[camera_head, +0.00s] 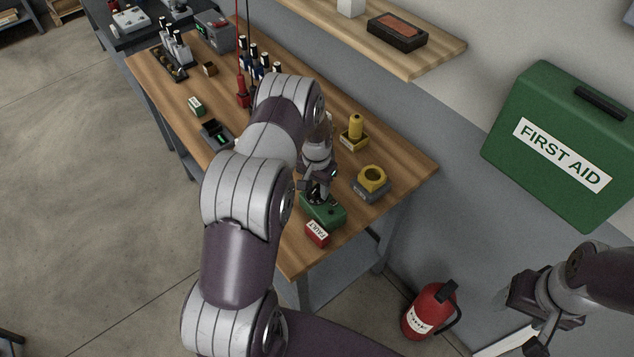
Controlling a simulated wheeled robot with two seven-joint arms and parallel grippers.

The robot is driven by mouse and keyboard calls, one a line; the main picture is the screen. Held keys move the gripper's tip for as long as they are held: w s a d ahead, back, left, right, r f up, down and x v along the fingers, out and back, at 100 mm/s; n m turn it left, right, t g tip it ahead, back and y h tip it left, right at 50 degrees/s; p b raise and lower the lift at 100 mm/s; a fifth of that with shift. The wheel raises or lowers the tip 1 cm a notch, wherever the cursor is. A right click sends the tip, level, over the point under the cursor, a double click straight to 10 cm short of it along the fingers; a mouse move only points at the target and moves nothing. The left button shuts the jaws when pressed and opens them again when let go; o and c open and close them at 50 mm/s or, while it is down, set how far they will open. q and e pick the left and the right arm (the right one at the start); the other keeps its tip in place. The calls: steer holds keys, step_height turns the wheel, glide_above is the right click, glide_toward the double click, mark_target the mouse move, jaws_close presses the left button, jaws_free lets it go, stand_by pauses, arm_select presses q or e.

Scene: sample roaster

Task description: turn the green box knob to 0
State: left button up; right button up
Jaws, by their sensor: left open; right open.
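The green box (322,210) sits near the front end of the wooden workbench. My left gripper (317,197) points down right over its top, with the fingers at the place where the knob would be. The knob is mostly hidden by the gripper, and I cannot read its setting or tell whether the fingers touch it. My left gripper is open. My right gripper (535,336) is open at the lower right of the view, away from the bench.
A red labelled block (317,234) lies just in front of the green box. A fire extinguisher (429,311) stands on the floor. A first aid case (563,145) hangs on the wall.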

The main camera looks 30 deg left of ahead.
arm_select(q)
steer(key=shift+s+f, duration=0.2)
steer(key=shift+s+a, duration=0.1)
steer(key=shift+s, duration=0.1)
steer(key=shift+w, duration=0.2)
jaws_close()
arm_select(e)
steer(key=shift+s+r, duration=0.2)
steer(key=shift+s, duration=0.1)
arm_select(q)
steer(key=shift+s, duration=0.1)
arm_select(e)
steer(key=shift+f, duration=0.15)
